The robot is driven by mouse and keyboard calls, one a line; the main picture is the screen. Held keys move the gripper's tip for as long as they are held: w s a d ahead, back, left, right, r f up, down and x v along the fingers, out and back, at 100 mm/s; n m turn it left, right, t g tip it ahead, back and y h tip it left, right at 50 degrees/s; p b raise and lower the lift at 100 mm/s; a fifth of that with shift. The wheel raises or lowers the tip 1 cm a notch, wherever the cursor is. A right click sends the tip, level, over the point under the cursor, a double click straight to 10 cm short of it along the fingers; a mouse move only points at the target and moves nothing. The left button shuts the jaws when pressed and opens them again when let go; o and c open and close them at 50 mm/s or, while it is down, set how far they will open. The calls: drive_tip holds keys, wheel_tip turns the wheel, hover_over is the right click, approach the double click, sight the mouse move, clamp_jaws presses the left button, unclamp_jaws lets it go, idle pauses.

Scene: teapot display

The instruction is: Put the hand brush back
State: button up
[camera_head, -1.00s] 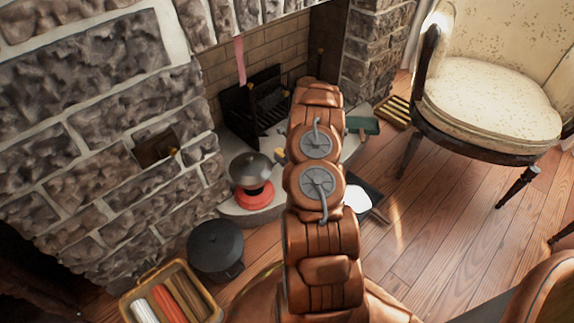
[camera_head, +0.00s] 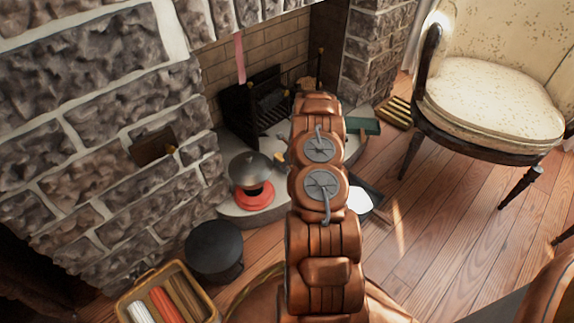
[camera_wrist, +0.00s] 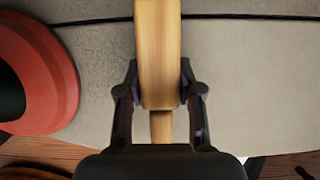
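A pale wooden piece, which looks like the hand brush (camera_wrist: 158,55), stands between the dark fingers of my gripper (camera_wrist: 159,80) in the wrist view. Its wide part runs up out of the top of the picture, and a narrower wooden part shows below. The fingers lie against both sides of it. No bristles show. The grey hearth slab (camera_wrist: 245,85) is behind it. In the head view my copper arm covers the gripper and most of the brush.
A red round base (camera_head: 252,194) with a grey lidded pot (camera_head: 250,168) is on the hearth, left of my arm. A black pot (camera_head: 214,252) and a basket (camera_head: 207,291) are nearer. A black grate (camera_head: 255,105) is behind. Open floor (camera_head: 440,225) and a chair (camera_head: 495,100) are right.

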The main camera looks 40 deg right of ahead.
drive_tip(key=o, duration=0.4)
drive_tip(key=shift+c, duration=0.2)
